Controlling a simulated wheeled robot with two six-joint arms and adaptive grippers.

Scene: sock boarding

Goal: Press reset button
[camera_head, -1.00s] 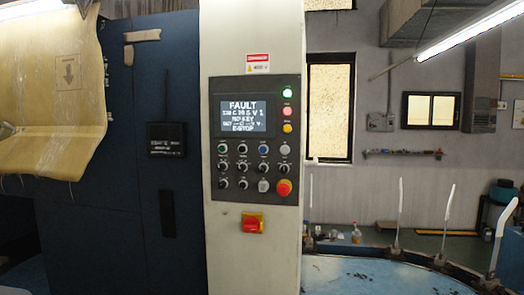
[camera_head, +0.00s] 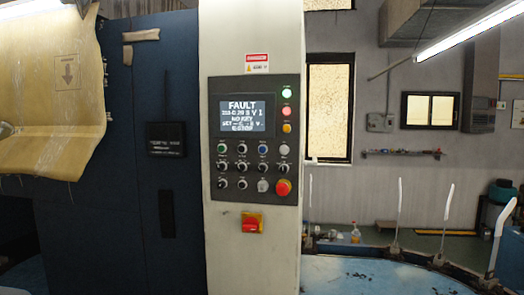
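A control panel (camera_head: 211,120) is set in the white machine column in the middle of the head view. Its screen (camera_head: 243,117) reads FAULT above smaller lines, the last seemingly E-STOP. The button labels are too small to read, so I cannot tell which one is reset. Neither gripper is in view.
A red switch on a yellow plate (camera_head: 250,223) is below the panel. Green, pink and orange lamps (camera_head: 287,93) line its right side. A blue round table (camera_head: 370,275) with upright white sock forms (camera_head: 397,205) stands at right. Dark blue cabinets (camera_head: 150,80) stand at left.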

